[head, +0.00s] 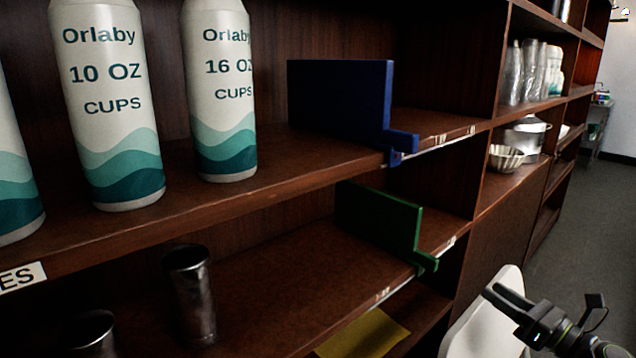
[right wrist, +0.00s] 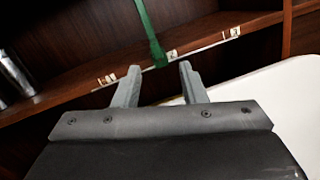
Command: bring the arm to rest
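My right gripper (head: 508,300) is at the lower right of the head view, in front of the wooden shelving and apart from it. In the right wrist view my right gripper (right wrist: 158,80) has its two fingers spread, with nothing between them. The green divider (right wrist: 150,30) shows beyond the fingertips there, at the shelf edge. In the head view the green divider (head: 385,222) stands on the lower shelf, left of the gripper. My left gripper is not in view.
A blue divider (head: 345,95) and large cups canisters (head: 110,100) stand on the upper shelf (head: 300,180). Metal tumblers (head: 190,290) stand below. A yellow sheet (head: 362,335) lies lower down. A white rounded panel (head: 485,325) is beside my right gripper. Open floor (head: 590,220) lies at right.

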